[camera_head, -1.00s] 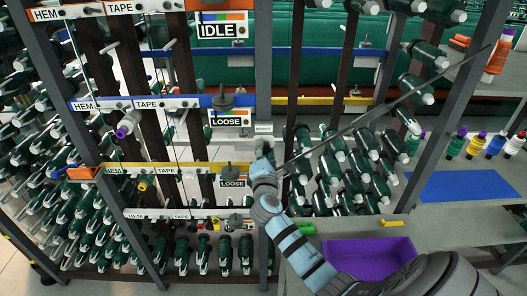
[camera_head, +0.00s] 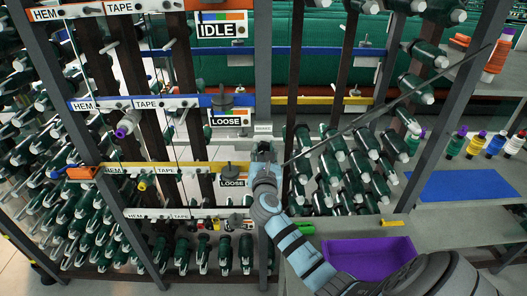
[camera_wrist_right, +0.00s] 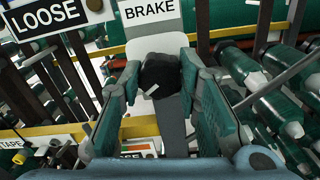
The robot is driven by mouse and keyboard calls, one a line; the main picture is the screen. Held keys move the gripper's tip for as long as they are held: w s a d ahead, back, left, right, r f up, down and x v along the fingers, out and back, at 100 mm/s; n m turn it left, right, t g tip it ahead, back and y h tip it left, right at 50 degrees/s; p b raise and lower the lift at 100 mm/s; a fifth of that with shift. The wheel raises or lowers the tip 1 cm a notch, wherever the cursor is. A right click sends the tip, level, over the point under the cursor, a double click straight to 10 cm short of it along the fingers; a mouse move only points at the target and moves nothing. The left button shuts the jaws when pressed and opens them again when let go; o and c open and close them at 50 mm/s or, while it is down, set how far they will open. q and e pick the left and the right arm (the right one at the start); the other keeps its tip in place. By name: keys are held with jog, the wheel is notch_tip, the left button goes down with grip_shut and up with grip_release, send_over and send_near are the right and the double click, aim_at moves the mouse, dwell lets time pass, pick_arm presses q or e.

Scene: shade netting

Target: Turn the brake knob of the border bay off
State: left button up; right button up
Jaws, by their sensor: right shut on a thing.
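The brake knob (camera_wrist_right: 160,75) is black and round with a white mark pointing to the lower left. It sits on a pale plate under a white BRAKE label (camera_wrist_right: 151,12) in the right wrist view. My right gripper (camera_wrist_right: 160,88) has its two green-padded fingers on either side of the knob, shut on it. In the head view my right gripper (camera_head: 264,150) is at the grey upright, just below the small BRAKE label (camera_head: 263,128), and hides the knob there. My left gripper is not in view.
LOOSE signs (camera_head: 228,121) and dark knobs stand left of the upright on the coloured bars. Several green spools (camera_head: 360,160) crowd to the right. A purple tray (camera_head: 345,246) and blue mat (camera_head: 470,187) lie at lower right. A thin dark rod crosses above.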

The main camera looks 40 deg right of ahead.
jog(key=shift+r+n, duration=0.25)
jog(key=shift+n, duration=0.75)
jog(key=shift+w, duration=0.1)
jog(key=o, duration=1.1)
jog(key=shift+o, duration=0.2)
jog(key=shift+f, duration=0.15)
jog(key=v, duration=1.2)
